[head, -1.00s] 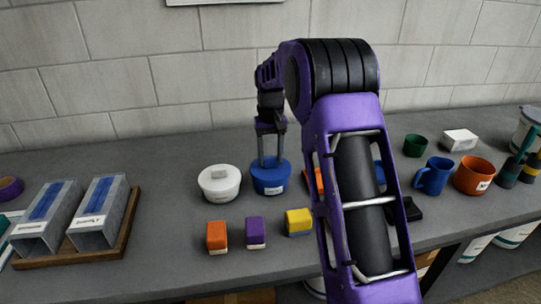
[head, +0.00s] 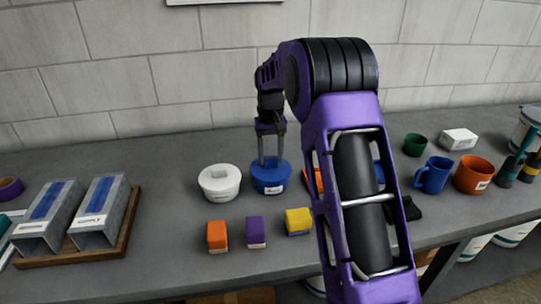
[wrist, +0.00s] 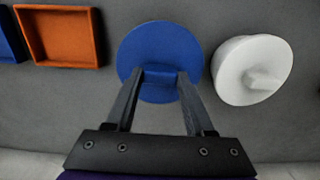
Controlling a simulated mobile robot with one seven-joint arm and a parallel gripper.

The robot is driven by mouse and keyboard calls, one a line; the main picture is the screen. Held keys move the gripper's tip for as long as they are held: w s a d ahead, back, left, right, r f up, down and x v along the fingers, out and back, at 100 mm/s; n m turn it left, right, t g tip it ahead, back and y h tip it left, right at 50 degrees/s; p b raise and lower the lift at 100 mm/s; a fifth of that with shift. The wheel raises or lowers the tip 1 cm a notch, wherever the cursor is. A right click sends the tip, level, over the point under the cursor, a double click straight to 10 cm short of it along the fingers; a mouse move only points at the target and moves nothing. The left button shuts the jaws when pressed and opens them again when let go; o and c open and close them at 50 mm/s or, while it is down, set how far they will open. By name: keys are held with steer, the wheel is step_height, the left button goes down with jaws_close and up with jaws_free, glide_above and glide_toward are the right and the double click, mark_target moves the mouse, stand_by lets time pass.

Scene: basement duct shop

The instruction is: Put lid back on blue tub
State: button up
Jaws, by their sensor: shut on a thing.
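The blue tub (head: 265,186) with a small white label stands on the bench, just right of the white tub. Its round blue lid (head: 286,166) lies on top of it and looks level, with no clear gap at the rim. In the wrist view, the lid (wrist: 160,42) fills the space ahead of my fingers and hides the tub below. My gripper (head: 271,163) points down at the lid, and its fingers (wrist: 160,77) are shut on the lid's raised block handle. Whether the rim is fully seated is too small to tell.
A white lidded tub (head: 219,185) stands close at left; it also shows in the wrist view (wrist: 250,72). Orange (head: 217,236), purple (head: 256,232) and yellow (head: 299,221) blocks lie in front. An orange tray (wrist: 60,37) is partly behind my arm. Mugs stand at right.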

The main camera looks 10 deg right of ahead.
stand_by(0.4)
steer(key=o, duration=1.6)
steer(key=shift+r+p, duration=1.1)
steer(key=shift+r, duration=2.4)
jaws_close()
